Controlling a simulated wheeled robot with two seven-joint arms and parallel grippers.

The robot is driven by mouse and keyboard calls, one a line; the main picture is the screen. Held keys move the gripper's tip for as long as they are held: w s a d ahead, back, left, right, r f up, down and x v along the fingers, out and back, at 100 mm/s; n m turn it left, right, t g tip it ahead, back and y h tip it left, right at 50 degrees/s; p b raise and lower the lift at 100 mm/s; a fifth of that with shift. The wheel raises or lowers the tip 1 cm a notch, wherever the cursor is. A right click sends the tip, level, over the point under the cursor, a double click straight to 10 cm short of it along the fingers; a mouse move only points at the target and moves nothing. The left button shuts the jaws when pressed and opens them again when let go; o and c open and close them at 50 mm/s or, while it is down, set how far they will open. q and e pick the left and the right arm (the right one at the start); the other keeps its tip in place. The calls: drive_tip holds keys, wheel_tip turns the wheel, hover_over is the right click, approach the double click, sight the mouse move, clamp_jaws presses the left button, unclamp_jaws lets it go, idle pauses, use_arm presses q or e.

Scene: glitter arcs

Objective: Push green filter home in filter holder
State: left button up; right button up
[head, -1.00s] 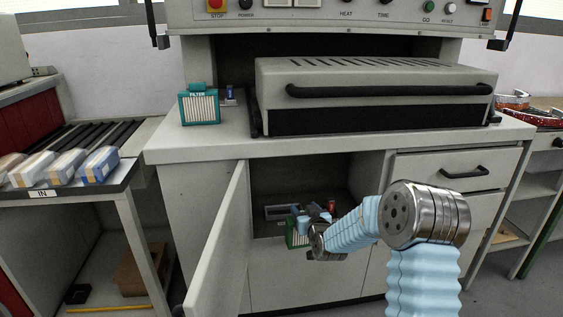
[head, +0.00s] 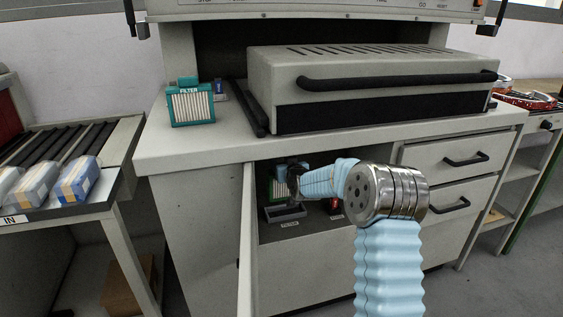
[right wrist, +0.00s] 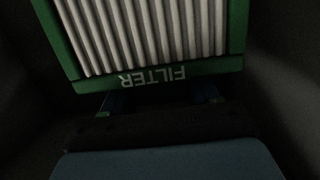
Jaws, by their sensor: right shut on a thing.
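The green filter (head: 277,190), with white pleats, is inside the open cabinet in the head view. It is roughly upright, partly behind my gripper. My right gripper (head: 289,174) is shut on it at its top edge. In the right wrist view the filter (right wrist: 150,87) fills the upper middle, its FILTER lettering upside down. The filter holder (head: 285,213) is a grey slotted tray on the cabinet floor, with a label in front. The filter's lower edge shows just above the holder in the picture; I cannot tell whether they touch. My left gripper is not in view.
The cabinet door (head: 247,240) stands open at the left of the opening. A small red object (head: 335,206) is right of the holder. A teal filter (head: 191,105) stands on the counter (head: 200,143) above. My right arm covers part of the opening.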

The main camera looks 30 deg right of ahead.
wheel_tip(320, 180, down, 6)
drive_tip(key=b, duration=0.3)
drive_tip(key=shift+r, duration=0.1)
drive_tip(key=shift+s+f+b, duration=0.1)
drive_tip(key=shift+f+b, duration=0.2)
drive_tip(key=shift+b, duration=0.15)
drive_tip(key=shift+f, duration=0.2)
drive_tip(key=shift+r, duration=0.35)
drive_tip(key=shift+f+b, duration=0.15)
drive_tip(key=shift+b, duration=0.7)
drive_tip(key=shift+f+b, duration=0.55)
drive_tip(key=shift+f, duration=0.05)
idle(0.9)
